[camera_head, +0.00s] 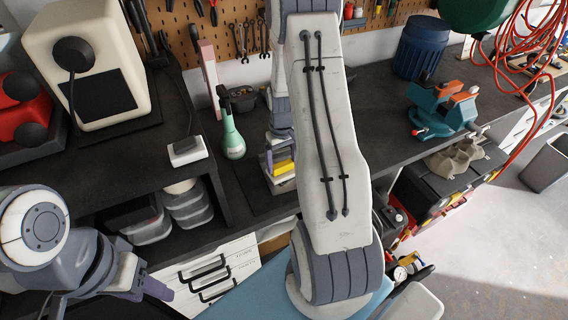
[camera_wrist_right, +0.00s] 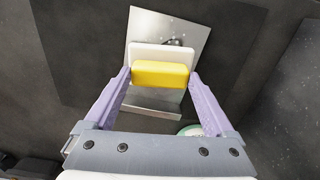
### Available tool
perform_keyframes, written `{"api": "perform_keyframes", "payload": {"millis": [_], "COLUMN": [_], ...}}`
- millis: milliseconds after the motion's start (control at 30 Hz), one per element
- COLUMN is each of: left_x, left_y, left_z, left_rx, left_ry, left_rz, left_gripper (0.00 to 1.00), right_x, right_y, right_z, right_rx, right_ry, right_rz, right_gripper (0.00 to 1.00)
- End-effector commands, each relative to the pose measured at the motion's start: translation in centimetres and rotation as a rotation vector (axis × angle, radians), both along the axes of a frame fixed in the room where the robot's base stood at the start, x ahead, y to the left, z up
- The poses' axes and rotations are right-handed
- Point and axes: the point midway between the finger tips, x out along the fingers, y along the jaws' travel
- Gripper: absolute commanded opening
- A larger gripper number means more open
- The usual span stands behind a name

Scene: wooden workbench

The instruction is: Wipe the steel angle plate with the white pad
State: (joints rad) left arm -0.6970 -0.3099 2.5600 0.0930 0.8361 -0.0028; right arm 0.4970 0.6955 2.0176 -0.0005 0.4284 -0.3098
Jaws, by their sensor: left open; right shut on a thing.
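My right gripper (camera_wrist_right: 160,80) is shut on the white pad (camera_wrist_right: 143,54), which has a thick yellow backing (camera_wrist_right: 160,75). The steel angle plate (camera_wrist_right: 166,24) lies just beyond the pad in the right wrist view, with small specks and a dark smudge near the pad's upper edge. Its lower part (camera_wrist_right: 150,103) shows below the pad. I cannot tell whether the pad touches the plate. In the head view the yellow backing (camera_head: 283,168) shows beside my right arm, which hides much of the plate. My left gripper (camera_head: 152,288) is open and empty at lower left, away from the bench top.
A green spray bottle (camera_head: 232,132) stands left of the plate. A raised shelf with a white speaker-like box (camera_head: 88,62) is further left. A teal vise (camera_head: 443,108) and a blue bin (camera_head: 420,48) stand right. The dark bench top right of my arm is mostly clear.

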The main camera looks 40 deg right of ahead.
Motion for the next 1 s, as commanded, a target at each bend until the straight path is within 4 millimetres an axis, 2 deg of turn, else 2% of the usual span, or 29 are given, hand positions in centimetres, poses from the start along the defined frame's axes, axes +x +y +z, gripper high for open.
{"api": "perform_keyframes", "payload": {"millis": [300,533,733,1000], "left_x": [0.0,0.0,0.0,0.0], "left_y": [0.0,0.0,0.0,0.0], "left_z": [0.1,0.1,0.3,0.2], "left_rx": [0.0,0.0,0.0,0.0], "left_ry": [0.0,0.0,0.0,0.0], "left_rz": [0.0,0.0,0.0,0.0], "left_gripper": [0.5,0.5,0.5,0.5], "right_x": [2.6,3.8,3.4,1.0], "right_y": [-0.9,-1.3,-1.2,-0.4], "right_z": [-0.2,-0.2,-0.1,-0.3], "right_rx": [0.0,-0.002,-0.002,0.0], "right_ry": [-0.001,-0.004,-0.003,0.0], "right_rz": [0.001,0.001,0.001,0.0], "right_gripper": [0.44,0.45,0.45,0.45]}}
